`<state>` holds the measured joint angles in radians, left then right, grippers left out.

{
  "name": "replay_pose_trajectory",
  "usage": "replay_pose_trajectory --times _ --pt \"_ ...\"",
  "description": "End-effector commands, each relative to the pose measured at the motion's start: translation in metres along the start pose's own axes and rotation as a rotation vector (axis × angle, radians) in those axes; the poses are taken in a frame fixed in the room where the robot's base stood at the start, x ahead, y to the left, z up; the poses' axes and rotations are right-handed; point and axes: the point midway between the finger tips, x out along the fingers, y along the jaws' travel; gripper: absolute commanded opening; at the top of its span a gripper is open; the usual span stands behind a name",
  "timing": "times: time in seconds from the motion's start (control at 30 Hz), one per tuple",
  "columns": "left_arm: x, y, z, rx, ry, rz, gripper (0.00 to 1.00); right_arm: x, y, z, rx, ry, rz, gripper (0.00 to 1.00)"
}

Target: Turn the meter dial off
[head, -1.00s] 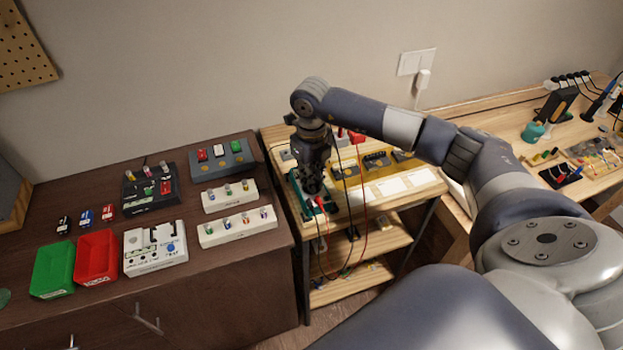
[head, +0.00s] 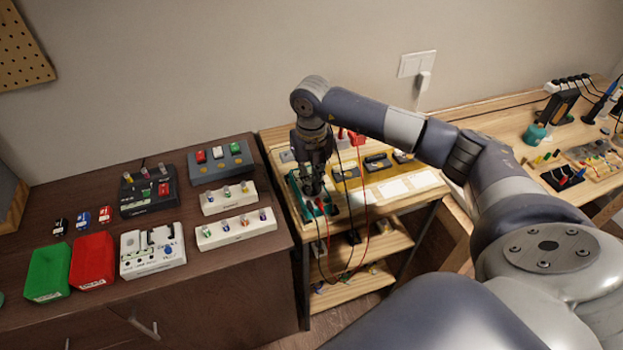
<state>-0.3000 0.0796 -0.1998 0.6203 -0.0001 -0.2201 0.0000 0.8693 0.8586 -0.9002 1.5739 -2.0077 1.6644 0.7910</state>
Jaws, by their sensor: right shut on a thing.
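The meter (head: 296,202) is a green-edged device lying on the top of a light wooden shelf unit. Red and black leads run from it over the shelf's front. My right gripper (head: 314,188) points straight down over the meter and is shut on its dial. The dial itself is hidden behind the fingers, so its setting cannot be read. My left gripper is not in view.
The wooden shelf (head: 415,208) also holds several dark pedals and white cards. On the dark cabinet to the left are a green bin (head: 48,272), a red bin (head: 94,260) and a white tester (head: 152,250). A workbench (head: 500,125) stands at the right.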

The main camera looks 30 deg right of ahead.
Motion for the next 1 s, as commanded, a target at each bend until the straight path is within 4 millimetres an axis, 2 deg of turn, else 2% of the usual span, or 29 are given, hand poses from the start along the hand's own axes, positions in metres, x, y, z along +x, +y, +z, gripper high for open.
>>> replay_pose_trajectory --times 0.17,0.2,0.27,0.67,0.77,1.0 --pt "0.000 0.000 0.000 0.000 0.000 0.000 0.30 -0.001 0.000 0.001 -0.001 -0.002 0.001 0.00" --pt "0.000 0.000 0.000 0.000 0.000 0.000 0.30 -0.001 0.000 0.001 -0.001 -0.002 0.001 0.17" --pt "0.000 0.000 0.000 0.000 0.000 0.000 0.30 -0.001 0.000 0.001 -0.001 -0.002 0.001 0.30" --pt "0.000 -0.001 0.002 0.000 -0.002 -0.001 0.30 -0.004 0.000 0.001 -0.002 -0.002 0.000 0.30" --pt "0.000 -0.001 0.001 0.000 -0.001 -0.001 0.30 -0.016 0.000 0.001 -0.002 -0.004 0.002 0.30" --pt "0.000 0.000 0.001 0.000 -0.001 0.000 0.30 -0.066 0.000 0.002 -0.002 -0.006 0.002 0.30"
